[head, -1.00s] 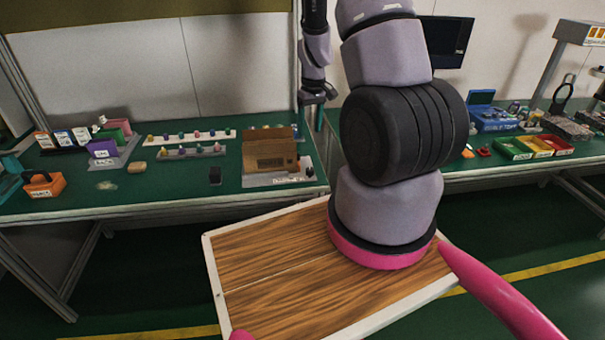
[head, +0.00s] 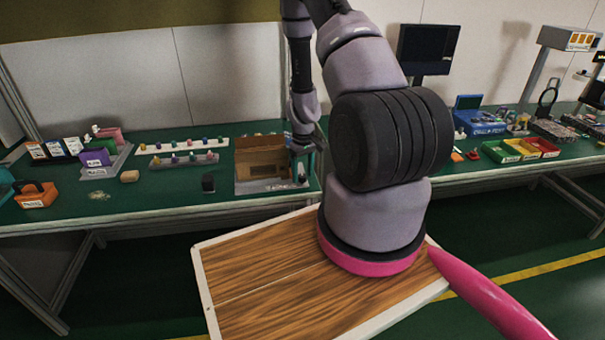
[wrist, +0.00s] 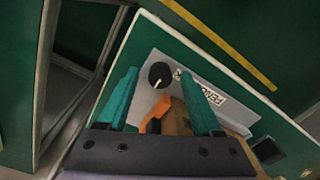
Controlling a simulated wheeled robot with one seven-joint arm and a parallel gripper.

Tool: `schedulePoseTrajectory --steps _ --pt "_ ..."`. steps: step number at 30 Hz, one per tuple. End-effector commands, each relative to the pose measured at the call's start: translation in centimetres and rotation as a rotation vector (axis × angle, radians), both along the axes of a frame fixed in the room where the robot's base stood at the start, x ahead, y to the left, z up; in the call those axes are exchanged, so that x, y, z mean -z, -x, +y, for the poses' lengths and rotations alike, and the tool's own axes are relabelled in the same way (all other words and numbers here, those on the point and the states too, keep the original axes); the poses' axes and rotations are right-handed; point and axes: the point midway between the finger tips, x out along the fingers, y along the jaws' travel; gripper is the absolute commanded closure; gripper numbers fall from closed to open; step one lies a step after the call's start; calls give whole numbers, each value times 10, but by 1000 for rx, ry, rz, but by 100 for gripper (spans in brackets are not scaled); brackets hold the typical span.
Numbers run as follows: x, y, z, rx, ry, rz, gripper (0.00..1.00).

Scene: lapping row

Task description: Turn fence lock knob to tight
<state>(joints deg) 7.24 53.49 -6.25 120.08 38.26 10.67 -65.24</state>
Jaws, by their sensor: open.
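The fence lock knob (wrist: 159,73) is round and black with a short pale mark, on a light grey plate (wrist: 152,105) with a partly legible label (wrist: 205,89). In the head view the knob is small beside my fingers at the right end of the brown fence unit (head: 261,152). My gripper (wrist: 158,74) is open, its two teal fingers apart. In the wrist view the knob appears between the fingertips; I cannot tell whether they touch it. In the head view my gripper (head: 307,163) is low over the unit's right end. No tight marking is readable.
An orange piece (wrist: 160,116) lies close to the fingers. Red, yellow and green trays (head: 522,148) stand right.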

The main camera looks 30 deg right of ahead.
Motion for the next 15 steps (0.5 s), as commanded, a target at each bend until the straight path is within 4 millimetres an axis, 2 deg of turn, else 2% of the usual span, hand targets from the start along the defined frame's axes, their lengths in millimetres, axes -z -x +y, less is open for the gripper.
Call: schedulePoseTrajectory --steps 8,9,14,15 --pt "2 0 0 0 0 0 33" --pt "2 0 0 0 0 0 37" --pt "2 0 0 0 0 0 98" --pt "2 0 0 0 0 0 100"
